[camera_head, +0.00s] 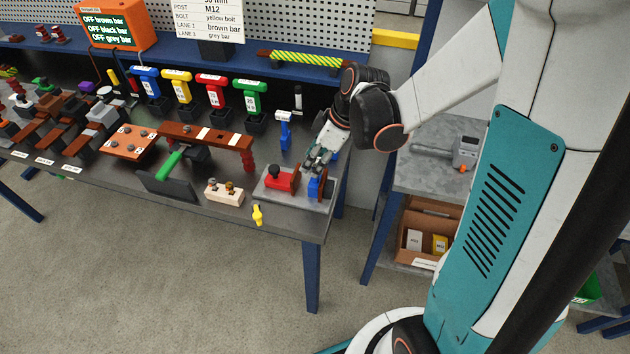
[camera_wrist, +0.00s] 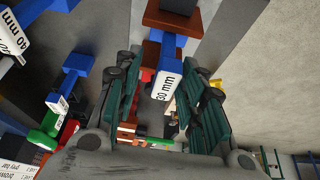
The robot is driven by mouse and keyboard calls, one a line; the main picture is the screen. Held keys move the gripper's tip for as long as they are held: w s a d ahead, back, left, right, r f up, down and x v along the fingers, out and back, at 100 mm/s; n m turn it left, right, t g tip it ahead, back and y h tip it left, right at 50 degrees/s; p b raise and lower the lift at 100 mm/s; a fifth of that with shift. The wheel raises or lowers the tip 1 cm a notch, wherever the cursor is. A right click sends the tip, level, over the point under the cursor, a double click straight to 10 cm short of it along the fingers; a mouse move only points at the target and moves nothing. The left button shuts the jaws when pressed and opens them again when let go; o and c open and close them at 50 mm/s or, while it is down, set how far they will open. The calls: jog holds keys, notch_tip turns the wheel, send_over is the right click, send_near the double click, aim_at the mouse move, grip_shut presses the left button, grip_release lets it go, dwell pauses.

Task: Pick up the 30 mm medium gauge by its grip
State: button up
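The 30 mm gauge (camera_wrist: 166,86) shows in the wrist view as a blue grip with a white "30 mm" label. It lies between my two teal-padded fingers, with visible gaps beside it. In the head view, a blue piece (camera_head: 315,188) below my gripper, on the grey plate at the table's right end, appears to be this gauge. My gripper (camera_head: 319,160) is open and points down there; its fingers (camera_wrist: 160,108) stand either side of the grip. Whether the gauge touches a finger is unclear. Its lower end is partly hidden.
A red block with a black knob (camera_head: 280,178) sits left of the gauge on the grey plate (camera_head: 272,194). A blue tool (camera_head: 284,130) stands behind. Yellow, red and green T-handled tools (camera_head: 250,96) stand further left. A yellow piece (camera_head: 257,215) is at the front edge.

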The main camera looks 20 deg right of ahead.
jog(key=b+x, duration=0.1)
jog(key=x, duration=0.3)
jog(key=shift+s+f, duration=0.15)
jog(key=shift+f, duration=0.05)
grip_shut()
